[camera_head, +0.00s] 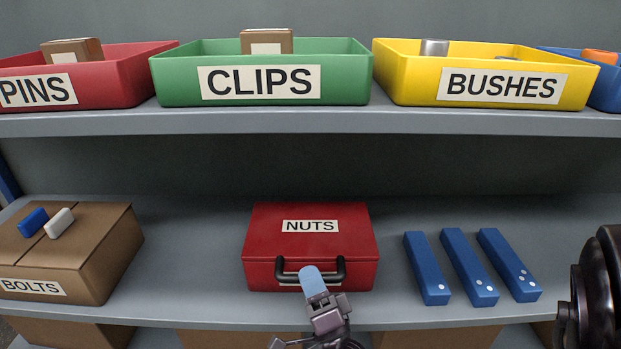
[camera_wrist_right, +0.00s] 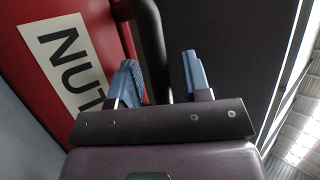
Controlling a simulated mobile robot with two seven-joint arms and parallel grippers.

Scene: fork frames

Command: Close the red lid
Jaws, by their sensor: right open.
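The red lid (camera_head: 275,228), labelled NUTS, lies flat over the red box on the lower shelf in the head view. I see no clear gap under it. A black handle (camera_head: 288,276) sticks out from the box's front. My right gripper (camera_head: 311,272) is at the middle of the handle, coming from the front, its light-blue fingertips hiding part of it. In the right wrist view the open fingers (camera_wrist_right: 163,78) stand on either side of the dark handle bar (camera_wrist_right: 153,50). Whether they touch it I cannot tell. My left gripper is out of view.
A brown BOLTS box (camera_head: 108,255) with two small blocks on top stands left. Blue bars (camera_head: 466,268) lie right of the red box. Above, the upper shelf (camera_head: 310,121) holds red, green (camera_head: 180,82), yellow and blue bins. Bare shelf separates the red box from its neighbours.

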